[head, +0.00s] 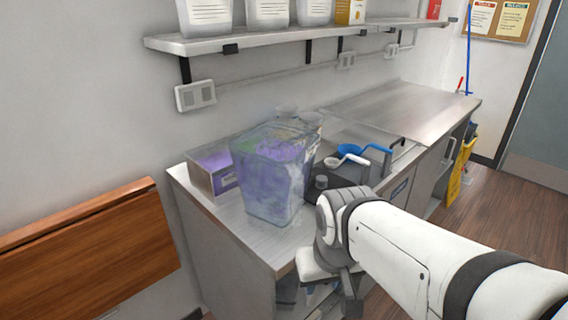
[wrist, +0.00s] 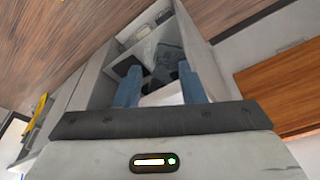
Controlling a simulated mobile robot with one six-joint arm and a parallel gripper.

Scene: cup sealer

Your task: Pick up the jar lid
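I cannot make out a separate jar lid in either view. A large clear jar (head: 272,180) with purple and green contents stands upright near the left end of the metal counter (head: 232,226). Its top looks see-through, and I cannot tell whether a lid sits on it. In the wrist view, the two blue fingers of my gripper (wrist: 158,84) are spread apart. A pale surface shows between them, and I see nothing clearly held. In the head view, my gripper hangs low in front of the counter, right of and below the jar, partly hidden by my arm.
A box with purple contents (head: 212,170) stands left of the jar. A dark machine with blue and white handles (head: 345,165) stands to its right. A wall shelf (head: 270,36) holds several containers above. A wooden panel (head: 90,255) is at left. The far counter top (head: 400,108) is clear.

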